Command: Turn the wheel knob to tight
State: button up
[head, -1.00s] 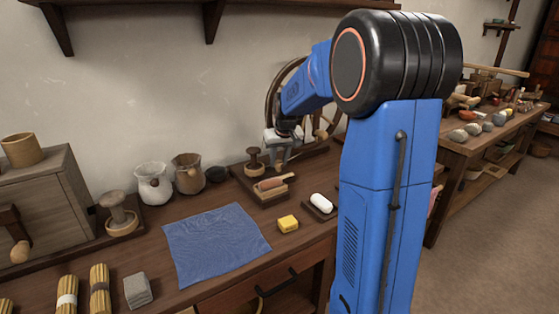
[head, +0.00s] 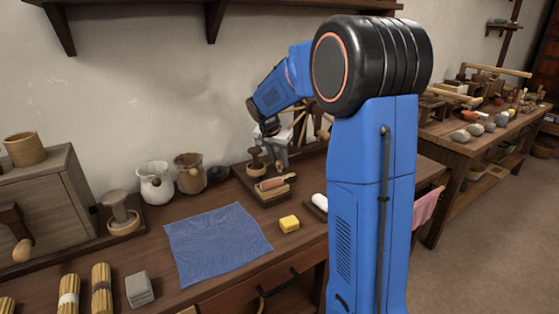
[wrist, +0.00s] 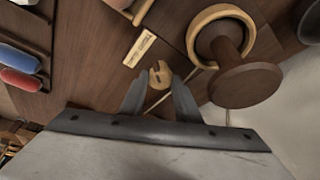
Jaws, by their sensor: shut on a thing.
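In the wrist view a small pale wooden knob (wrist: 160,75) with a notched top sits between the fingertips of my gripper (wrist: 160,88), which is shut on it. A pale marked plate (wrist: 140,47) lies just beyond the knob; its marks are too small to read. In the head view my gripper (head: 280,158) reaches down at the back of the bench, and the knob cannot be made out there. A wooden spoked wheel (head: 303,122) stands behind it, mostly hidden by my arm.
A round-topped wooden stamp (head: 256,160) in a ring stands close beside my gripper; it also shows in the wrist view (wrist: 245,85).

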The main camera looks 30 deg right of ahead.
jog(key=shift+m, duration=0.6)
jog(key=shift+g, duration=0.3)
jog(key=o, duration=1)
jog(key=shift+a+r, duration=0.1)
jog(key=v, duration=1.7)
jog(key=shift+a, duration=0.1)
